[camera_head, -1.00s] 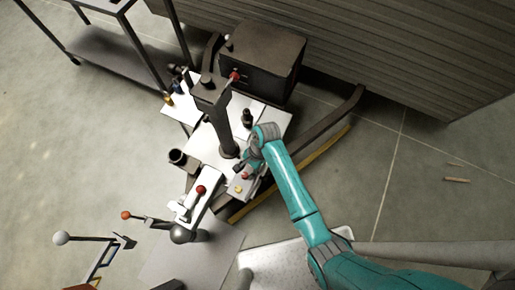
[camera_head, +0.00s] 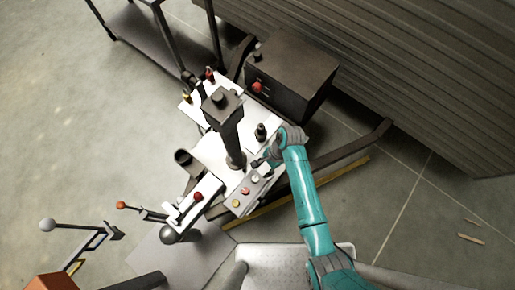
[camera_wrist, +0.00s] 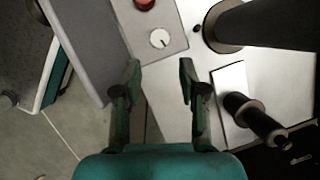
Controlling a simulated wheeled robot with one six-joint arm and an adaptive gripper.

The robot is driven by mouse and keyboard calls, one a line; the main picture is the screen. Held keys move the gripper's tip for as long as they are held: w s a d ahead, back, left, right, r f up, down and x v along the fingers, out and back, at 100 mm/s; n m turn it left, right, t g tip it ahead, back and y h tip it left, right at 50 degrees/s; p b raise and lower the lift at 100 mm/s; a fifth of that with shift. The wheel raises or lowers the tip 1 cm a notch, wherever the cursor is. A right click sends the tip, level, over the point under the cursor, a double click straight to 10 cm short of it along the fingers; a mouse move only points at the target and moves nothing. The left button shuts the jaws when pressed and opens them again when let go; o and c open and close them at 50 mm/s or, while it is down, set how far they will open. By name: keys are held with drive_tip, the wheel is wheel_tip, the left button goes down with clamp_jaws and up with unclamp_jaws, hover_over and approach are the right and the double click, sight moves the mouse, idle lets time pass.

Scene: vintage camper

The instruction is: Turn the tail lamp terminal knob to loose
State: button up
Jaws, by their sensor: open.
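A white round knob (camera_wrist: 159,38) with a dark pointer mark sits on a grey panel (camera_wrist: 174,22) in the wrist view. A red knob (camera_wrist: 145,3) is beside it, cut by the top edge. No label is readable, so I cannot tell which is the tail lamp terminal knob. In the head view the white knob (camera_head: 255,178), red knob (camera_head: 245,190) and yellow knob (camera_head: 236,203) form a row on the panel. My gripper (camera_wrist: 160,72) is open and empty, its fingertips short of the white knob and apart from it. It also shows at the panel's far end in the head view (camera_head: 263,162).
A thick dark post (camera_head: 228,135) rises from the white plate beside the panel. A short black post (camera_head: 261,132) stands close to my gripper. A black box (camera_head: 291,75) is behind. A lever with a red knob (camera_head: 197,196) lies left of the panel.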

sight(255, 178)
drive_tip(key=x, duration=0.9)
drive_tip(key=shift+f, duration=0.1)
clamp_jaws()
